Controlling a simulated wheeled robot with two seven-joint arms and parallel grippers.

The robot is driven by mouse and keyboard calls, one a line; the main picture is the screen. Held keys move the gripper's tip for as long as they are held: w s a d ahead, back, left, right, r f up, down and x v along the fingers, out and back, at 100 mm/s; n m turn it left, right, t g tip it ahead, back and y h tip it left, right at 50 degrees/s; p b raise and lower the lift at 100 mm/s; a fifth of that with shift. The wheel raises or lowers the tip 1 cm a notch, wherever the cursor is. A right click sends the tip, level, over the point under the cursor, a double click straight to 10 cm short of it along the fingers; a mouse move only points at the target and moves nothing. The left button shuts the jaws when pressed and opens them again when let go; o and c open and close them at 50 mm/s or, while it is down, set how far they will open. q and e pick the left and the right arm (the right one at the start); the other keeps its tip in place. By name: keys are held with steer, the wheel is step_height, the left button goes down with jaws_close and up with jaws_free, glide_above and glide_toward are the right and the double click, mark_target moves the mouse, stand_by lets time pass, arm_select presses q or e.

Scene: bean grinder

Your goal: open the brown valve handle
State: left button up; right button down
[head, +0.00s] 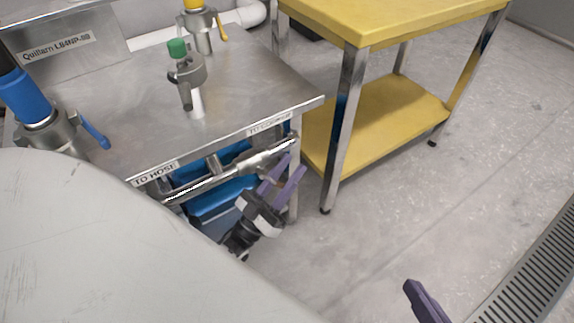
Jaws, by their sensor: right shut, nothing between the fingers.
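No clearly brown valve handle shows in the head view. The steel table has a valve with a green cap (178,48) and a grey-brown lever (186,96), a valve with a yellow lever (221,28) and one with a blue lever (95,134). My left gripper (294,163) is open, its purple fingers apart and pointing up and right. It is beside the right end of the metal pipe (225,172) under the table's front edge; I cannot tell if they touch. My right gripper (412,286) shows as a purple tip at the bottom right, shut and empty.
A large grey rounded surface (110,240) covers the lower left and hides part of the table. A yellow two-shelf trolley (400,18) stands right of the steel table (120,100). Blue items (215,205) lie beneath the table. The floor at right is clear, with a drain grate (535,270).

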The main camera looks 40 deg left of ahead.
arm_select(q)
steer(key=v, duration=1)
steer(key=shift+s, duration=0.1)
